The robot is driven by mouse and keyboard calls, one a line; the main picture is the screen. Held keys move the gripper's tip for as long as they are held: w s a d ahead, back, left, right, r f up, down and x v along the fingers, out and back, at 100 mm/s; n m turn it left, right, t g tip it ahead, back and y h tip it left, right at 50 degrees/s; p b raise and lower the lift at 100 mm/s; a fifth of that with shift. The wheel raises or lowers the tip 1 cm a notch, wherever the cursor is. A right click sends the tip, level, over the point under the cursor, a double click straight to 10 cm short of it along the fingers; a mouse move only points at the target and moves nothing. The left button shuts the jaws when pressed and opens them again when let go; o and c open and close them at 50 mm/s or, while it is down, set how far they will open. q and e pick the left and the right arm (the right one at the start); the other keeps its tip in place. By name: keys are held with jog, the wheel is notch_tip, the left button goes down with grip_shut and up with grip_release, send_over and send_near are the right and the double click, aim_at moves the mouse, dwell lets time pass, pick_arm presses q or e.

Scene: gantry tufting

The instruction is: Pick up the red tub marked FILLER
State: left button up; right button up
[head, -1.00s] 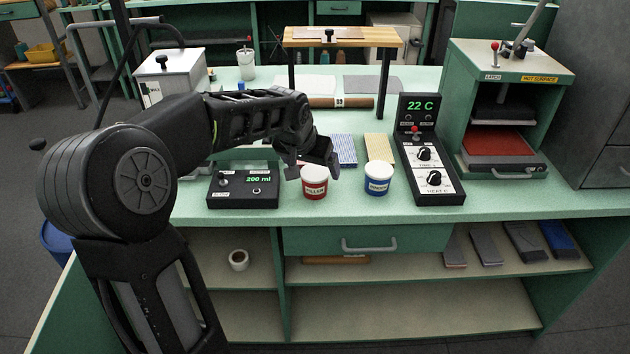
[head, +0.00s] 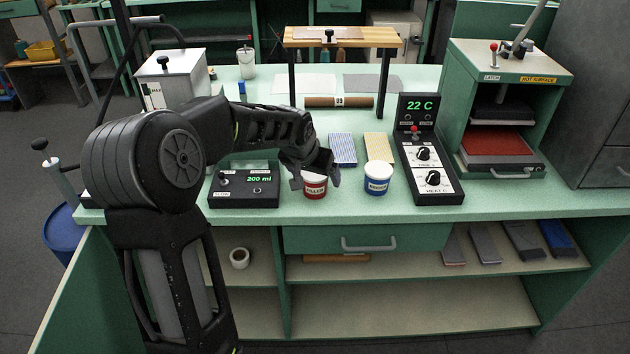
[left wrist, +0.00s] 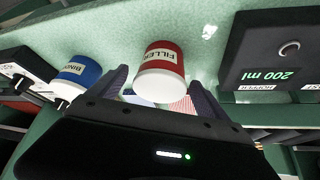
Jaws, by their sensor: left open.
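The red tub marked FILLER (head: 314,187) stands upright on the green bench, left of a blue tub (head: 377,180). My left gripper (head: 315,178) is open, with its fingers at the red tub, one towards each side, and covers the tub's upper part in the head view. In the left wrist view the red tub (left wrist: 161,68) shows between the two open fingers (left wrist: 158,88), its pale lid towards the camera. I cannot tell whether either finger touches it. The blue tub (left wrist: 80,76) is just outside one finger. My right gripper is not in view.
A black box reading 200 ml (head: 243,190) stands left of the red tub. A heater control panel (head: 427,160) stands right of the blue tub. Blue striped (head: 342,150) and yellow (head: 378,147) pads lie behind. The bench front edge is close.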

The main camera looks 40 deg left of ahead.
pick_arm(q)
jog(key=c, duration=1.6)
jog(key=shift+r, duration=0.1)
jog(key=shift+c, duration=0.2)
notch_tip(320, 180, up, 10)
jog(key=shift+f+b, duration=0.1)
jog(key=shift+b, duration=0.25)
